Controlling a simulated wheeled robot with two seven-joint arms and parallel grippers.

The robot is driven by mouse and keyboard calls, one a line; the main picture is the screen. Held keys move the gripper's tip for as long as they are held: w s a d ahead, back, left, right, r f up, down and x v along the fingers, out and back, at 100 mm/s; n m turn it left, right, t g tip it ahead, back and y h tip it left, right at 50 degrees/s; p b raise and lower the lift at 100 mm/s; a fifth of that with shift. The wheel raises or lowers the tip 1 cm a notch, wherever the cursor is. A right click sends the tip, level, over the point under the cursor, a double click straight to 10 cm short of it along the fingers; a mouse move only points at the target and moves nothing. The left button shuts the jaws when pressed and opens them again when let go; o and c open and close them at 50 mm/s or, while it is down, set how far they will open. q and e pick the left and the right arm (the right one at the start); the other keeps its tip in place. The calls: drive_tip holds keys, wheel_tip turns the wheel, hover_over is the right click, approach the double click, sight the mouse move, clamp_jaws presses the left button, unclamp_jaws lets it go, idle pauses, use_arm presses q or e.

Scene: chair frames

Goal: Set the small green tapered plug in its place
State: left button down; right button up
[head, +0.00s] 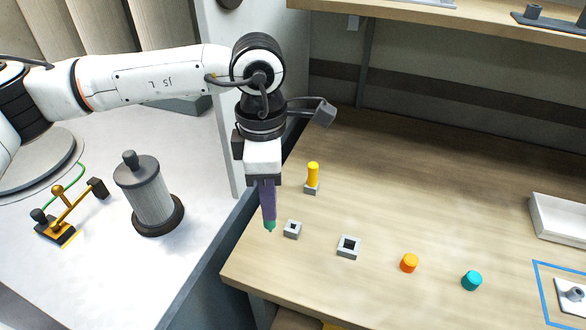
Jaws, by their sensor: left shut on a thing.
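My left gripper (268,218) points straight down near the left edge of the wooden table. It is shut on the small green tapered plug (270,227), whose green lower end shows below the purple fingers. The upper part of the plug is hidden by the fingers. A small grey square socket (292,230) with a dark hole is just right of the plug. A larger grey square socket (348,247) with an open hole stands further right. A yellow plug (313,173) stands upright in a grey base (311,188) behind them. My right gripper is not in view.
An orange cylinder (409,263) and a teal cylinder (472,280) stand on the wooden table (420,190) to the right. A white tray (558,222) and a blue-outlined area (541,285) with a grey fixture are at the far right. The table's back middle is clear.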

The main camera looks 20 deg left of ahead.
use_arm(q)
drive_tip(key=w+d+r+n, duration=0.1)
drive_tip(key=n, duration=0.4)
drive_tip(key=w+d+r+n, duration=0.1)
drive_tip(key=w+n, duration=0.1)
drive_tip(key=n, duration=0.4)
drive_tip(key=w+d+n+p, duration=0.1)
drive_tip(key=n, duration=0.4)
drive_tip(key=shift+w+r, duration=0.15)
drive_tip(key=shift+r, duration=0.25)
wheel_tip(320, 180, down, 4)
drive_tip(key=b, duration=0.4)
drive_tip(key=shift+w+a+f, duration=0.1)
drive_tip(key=shift+f, duration=0.15)
drive_tip(key=shift+b, duration=0.5)
drive_tip(key=shift+f, duration=0.2)
